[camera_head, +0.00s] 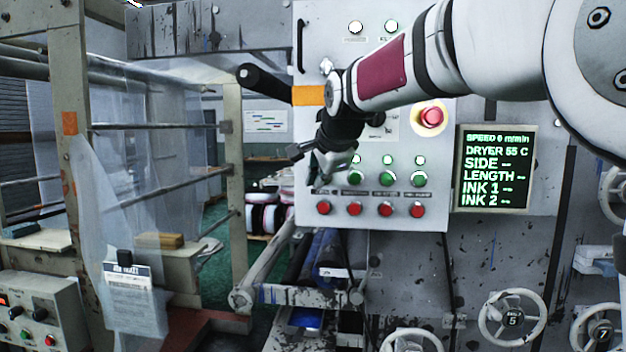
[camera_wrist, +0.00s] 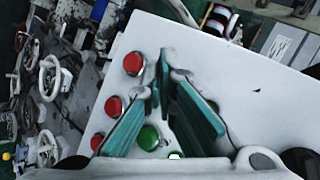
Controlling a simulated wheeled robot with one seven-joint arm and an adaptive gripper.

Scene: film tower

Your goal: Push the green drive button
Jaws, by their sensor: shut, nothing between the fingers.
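A light grey control panel (camera_head: 436,78) carries a row of green buttons (camera_head: 387,178) above a row of red buttons (camera_head: 386,209). The small labels between the rows are too small to read, so I cannot tell which green button is the drive one. My gripper (camera_head: 322,178) is shut and empty, pointing at the left end of the green row. It hides the leftmost green spot. In the wrist view the teal fingers (camera_wrist: 165,85) are together over the panel. A green button (camera_wrist: 148,138) and red buttons (camera_wrist: 111,106) show beside them. Contact cannot be told.
A red mushroom button (camera_head: 431,116) on a yellow ring sits at the panel's upper right. A black screen (camera_head: 494,168) with green text hangs to the right. Handwheels (camera_head: 512,318) stand below right. Rollers (camera_head: 322,258) lie under the panel.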

